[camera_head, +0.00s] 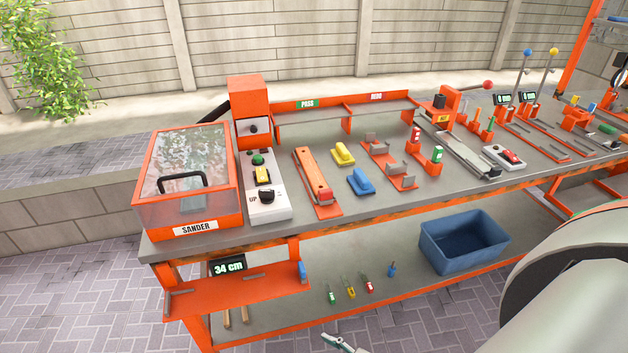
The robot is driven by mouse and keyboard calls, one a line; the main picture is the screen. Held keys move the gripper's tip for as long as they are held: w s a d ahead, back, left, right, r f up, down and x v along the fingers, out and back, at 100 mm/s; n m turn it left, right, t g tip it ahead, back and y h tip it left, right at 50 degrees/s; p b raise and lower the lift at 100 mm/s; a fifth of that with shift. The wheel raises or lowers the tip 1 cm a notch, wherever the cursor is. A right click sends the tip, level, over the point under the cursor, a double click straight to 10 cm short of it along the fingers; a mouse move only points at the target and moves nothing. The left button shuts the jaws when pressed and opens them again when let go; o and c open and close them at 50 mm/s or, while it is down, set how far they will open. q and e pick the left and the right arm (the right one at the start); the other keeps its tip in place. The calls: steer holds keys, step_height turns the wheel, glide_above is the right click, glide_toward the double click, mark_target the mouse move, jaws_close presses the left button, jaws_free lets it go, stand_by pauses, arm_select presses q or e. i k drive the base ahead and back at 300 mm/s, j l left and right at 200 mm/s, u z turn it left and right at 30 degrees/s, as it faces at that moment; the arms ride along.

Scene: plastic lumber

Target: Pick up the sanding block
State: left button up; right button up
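Two small blocks with raised grips lie on the grey bench top in the head view, a yellow one (343,154) and a blue one (361,182) in front of it. They look like sanding blocks, but I cannot tell which one the task means. Both lie free, with no gripper near them. A large pale link of my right arm fills the lower right. A small grey-green tip at the bottom edge, possibly part of my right gripper (340,343), is mostly cut off. My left gripper is not in view.
The sander box (195,228) stands at the bench's left end, beside a switch panel (267,200). An orange clamp fixture (316,182) lies left of the blocks, an orange rack (388,165) right. A blue bin (463,240) and several small tools sit on the lower shelf.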

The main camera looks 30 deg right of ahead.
mark_target(360, 184)
steer(key=z, duration=1.25)
steer(key=i+l, duration=0.15)
steer(key=l+z, duration=0.05)
steer(key=l, duration=0.05)
